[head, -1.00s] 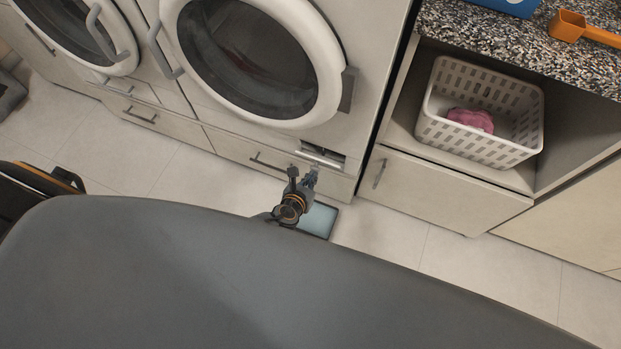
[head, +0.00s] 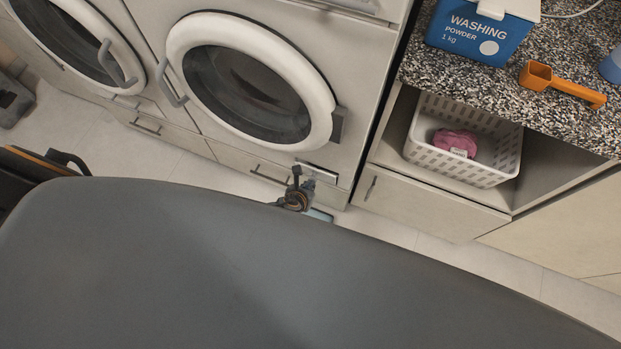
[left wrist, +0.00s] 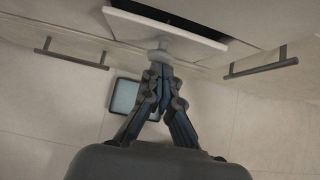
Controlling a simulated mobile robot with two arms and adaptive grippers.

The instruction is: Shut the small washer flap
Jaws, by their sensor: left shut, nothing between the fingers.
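The small washer flap (head: 317,171) is low on the right side of the right washer's front. In the left wrist view the flap (left wrist: 165,28) is a pale panel tilted out, with a dark gap along its upper edge. My left gripper (head: 308,184) is just below the flap. My right gripper is not in view.
Drawer handles (left wrist: 72,58) and (left wrist: 262,68) flank the flap. A shallow blue tray (left wrist: 124,96) lies on the floor below. The round washer door (head: 318,90) is closed above. To the right, a white basket (head: 505,160) with a pink cloth stands under the speckled counter (head: 490,85).

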